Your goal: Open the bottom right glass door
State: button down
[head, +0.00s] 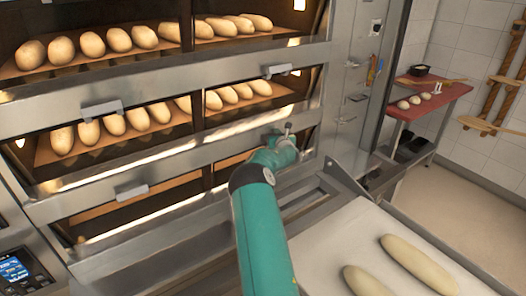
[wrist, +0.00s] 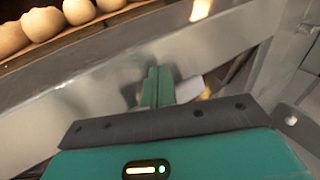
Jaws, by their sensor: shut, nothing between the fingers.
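The bottom right glass door (head: 232,168) is in the lowest oven deck and looks shut, with an empty orange-lit deck behind it. My gripper (head: 286,131) is at the steel band along the top of this door, near its right part. In the wrist view my green fingers (wrist: 158,86) are together with nothing between them. A pale handle (wrist: 188,89) shows just right of the fingertips, partly behind them. I cannot tell whether they touch. In the head view my gripper and arm hide most of that handle and part of the door.
Upper decks hold rows of pale loaves (head: 118,39). Other handles stick out at the bottom left (head: 131,192), middle left (head: 102,108) and middle right (head: 277,70). A loader board (head: 335,245) with two long doughs is close in front at right. A red table (head: 428,98) stands farther right.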

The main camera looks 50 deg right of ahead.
jog(key=shift+s+a+f, duration=0.15)
jog(key=shift+f, duration=2.35)
jog(key=r+v, duration=0.1)
jog(key=v, duration=0.6)
jog(key=shift+r, duration=0.25)
